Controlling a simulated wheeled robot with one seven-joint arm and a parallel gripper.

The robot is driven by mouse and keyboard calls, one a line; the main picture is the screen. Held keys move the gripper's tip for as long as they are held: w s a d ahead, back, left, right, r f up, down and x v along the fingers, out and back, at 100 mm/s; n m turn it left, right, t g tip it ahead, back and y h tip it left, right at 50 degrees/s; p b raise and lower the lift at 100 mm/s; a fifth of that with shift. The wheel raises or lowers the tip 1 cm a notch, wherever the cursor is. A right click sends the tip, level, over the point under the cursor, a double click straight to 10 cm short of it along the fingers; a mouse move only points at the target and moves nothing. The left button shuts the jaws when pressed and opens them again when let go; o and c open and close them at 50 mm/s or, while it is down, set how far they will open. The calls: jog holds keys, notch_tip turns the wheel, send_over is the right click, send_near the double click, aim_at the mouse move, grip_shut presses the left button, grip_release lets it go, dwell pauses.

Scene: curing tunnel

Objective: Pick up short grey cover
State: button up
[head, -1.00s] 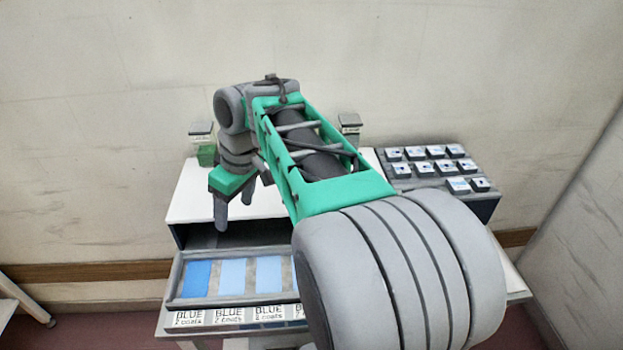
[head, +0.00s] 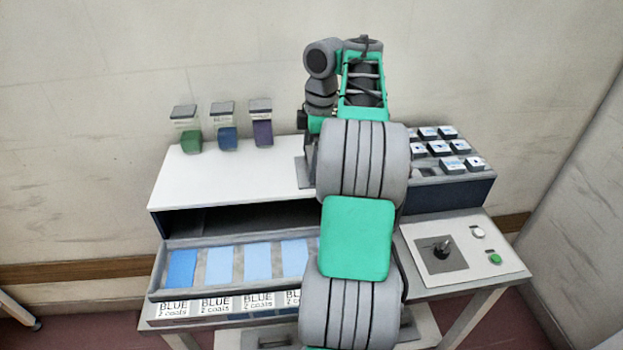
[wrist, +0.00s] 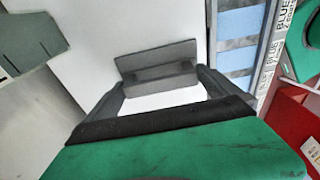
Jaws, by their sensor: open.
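The short grey cover (wrist: 158,60) shows in the wrist view as a flat grey plate with a raised block along its near side. It lies on the white top of the tunnel. My gripper (wrist: 165,85) is open, with its two fingers on either side of the block and white surface showing between them. I cannot tell whether the fingers touch it. In the head view a grey plate edge (head: 303,173) shows on the white top, left of my arm, which hides the rest. My fingertips are mostly hidden there.
Three jars, green (head: 191,140), blue (head: 227,138) and purple (head: 262,133), stand at the back left. A tray of blue panels (head: 217,268) lies in front. A button box (head: 455,190) and joystick panel (head: 430,262) are right. A notched grey piece (wrist: 28,42) is upper left in the wrist view.

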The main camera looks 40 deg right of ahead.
jog(key=shift+f, duration=0.25)
jog(key=c, duration=1.1)
